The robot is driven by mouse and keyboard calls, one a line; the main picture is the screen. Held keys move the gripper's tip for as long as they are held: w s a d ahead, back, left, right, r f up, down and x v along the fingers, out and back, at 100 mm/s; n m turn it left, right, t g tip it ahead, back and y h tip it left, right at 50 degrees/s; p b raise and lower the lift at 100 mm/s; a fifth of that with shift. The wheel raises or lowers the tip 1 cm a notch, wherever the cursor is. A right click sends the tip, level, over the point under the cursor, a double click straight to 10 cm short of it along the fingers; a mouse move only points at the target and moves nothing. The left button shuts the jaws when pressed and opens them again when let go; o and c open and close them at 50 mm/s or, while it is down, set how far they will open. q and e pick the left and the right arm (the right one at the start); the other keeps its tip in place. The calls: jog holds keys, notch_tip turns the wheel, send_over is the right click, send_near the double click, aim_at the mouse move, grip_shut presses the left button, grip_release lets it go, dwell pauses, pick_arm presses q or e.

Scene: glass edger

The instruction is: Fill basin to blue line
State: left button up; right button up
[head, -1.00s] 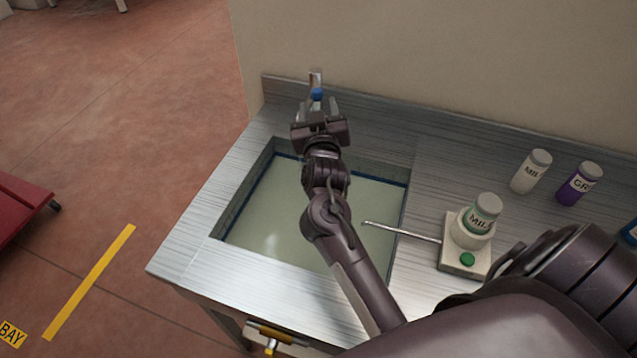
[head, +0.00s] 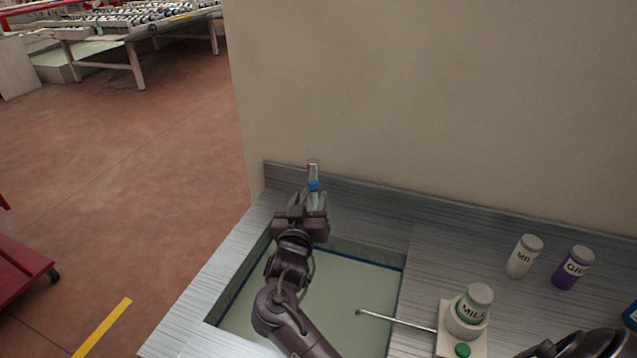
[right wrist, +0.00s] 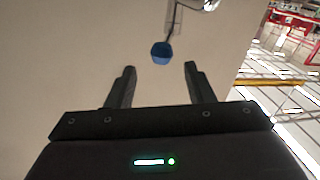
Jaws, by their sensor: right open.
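The basin (head: 345,300) is sunk in the metal counter and holds pale greenish liquid. A blue line (head: 362,259) runs along its inner walls, with the liquid surface close to it; I cannot tell whether they are exactly level. A metal tap (head: 313,168) with a blue knob (head: 314,185) stands behind the basin. My right gripper (head: 313,199) is open at the tap. In the right wrist view the blue knob (right wrist: 161,53) sits just beyond and between my right fingertips (right wrist: 158,76), apart from both. My left gripper is out of view.
A white bottle (head: 524,256) and a purple bottle (head: 573,267) stand behind. A wall (head: 430,100) rises behind the counter.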

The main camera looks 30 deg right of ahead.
aim_at(312, 189)
jog(key=p+x, duration=0.1)
jog(key=x, duration=0.5)
jog(key=shift+w, duration=0.3)
jog(key=shift+f, duration=0.1)
grip_shut()
